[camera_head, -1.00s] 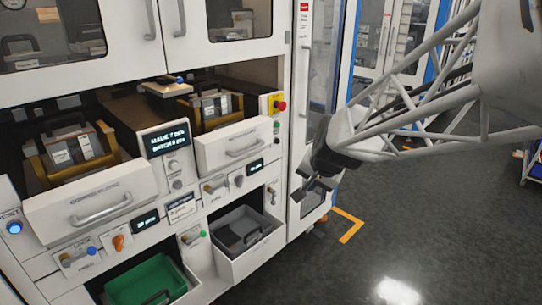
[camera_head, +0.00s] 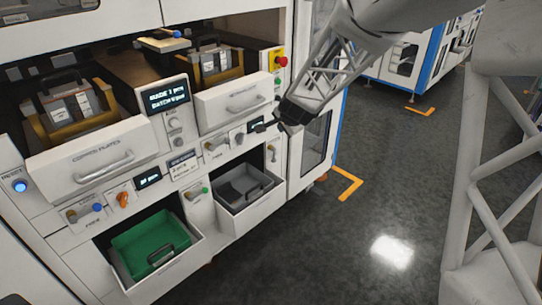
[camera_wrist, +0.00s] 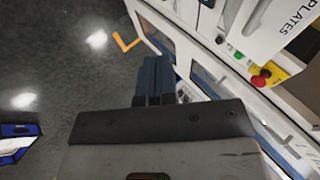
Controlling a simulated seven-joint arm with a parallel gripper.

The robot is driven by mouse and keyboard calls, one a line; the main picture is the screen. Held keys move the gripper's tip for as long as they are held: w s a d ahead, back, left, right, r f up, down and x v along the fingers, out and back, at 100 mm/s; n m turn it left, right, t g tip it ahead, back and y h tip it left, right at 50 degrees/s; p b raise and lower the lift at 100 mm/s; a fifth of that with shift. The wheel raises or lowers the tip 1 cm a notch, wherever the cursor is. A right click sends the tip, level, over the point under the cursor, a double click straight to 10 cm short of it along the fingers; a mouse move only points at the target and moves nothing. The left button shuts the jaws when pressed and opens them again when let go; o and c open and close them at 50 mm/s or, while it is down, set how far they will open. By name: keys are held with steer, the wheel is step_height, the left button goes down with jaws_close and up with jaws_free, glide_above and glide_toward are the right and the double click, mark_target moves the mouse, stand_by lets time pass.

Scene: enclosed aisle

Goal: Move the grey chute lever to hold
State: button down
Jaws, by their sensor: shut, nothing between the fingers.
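A small lever with a brass-coloured part (camera_head: 213,147) is on the white panel above the grey bin (camera_head: 240,203). It looks like the grey chute lever, but its label and exact position are too small to read. My gripper (camera_head: 263,127) is in front of the panel, to the right of this lever and apart from it. It partly covers the small display beside the grey knob (camera_head: 240,138). In the wrist view the two dark fingers (camera_wrist: 153,78) are together with nothing between them, and the lever does not show there.
A similar lever (camera_head: 83,213) and an orange knob (camera_head: 123,199) are above the green bin (camera_head: 155,248). A white drawer front (camera_head: 237,101) juts out above the grey bin's panel. A red button (camera_head: 281,61) is at upper right. The dark floor in front is clear.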

mark_target(274, 155)
steer(key=w+a+f+m+h, duration=0.2)
steer(key=w+f, duration=0.4)
steer(key=f, duration=0.5)
steer(key=w+a+f+m+t+h, duration=0.1)
steer(key=w+f+m, duration=0.4)
steer(key=f, duration=0.7)
steer(key=w+a+f+m+h, duration=0.3)
steer(key=w+f, duration=0.6)
steer(key=f, duration=0.3)
steer(key=shift+w+a+f+m+t, duration=0.15)
steer(key=shift+a+m, duration=0.1)
steer(key=shift+a, duration=0.4)
steer(key=shift+w+a+m+t, duration=0.15)
steer(key=shift+a+m, duration=0.1)
steer(key=shift+a, duration=0.4)
steer(key=shift+s, duration=0.1)
steer(key=shift+f, duration=0.1)
steer(key=w+d+f, duration=0.4)
steer(key=w+f, duration=0.1)
steer(key=w, duration=0.5)
steer(key=shift+w+d+f, duration=0.15)
steer(key=shift+w+f, duration=0.15)
steer(key=shift+f, duration=0.05)
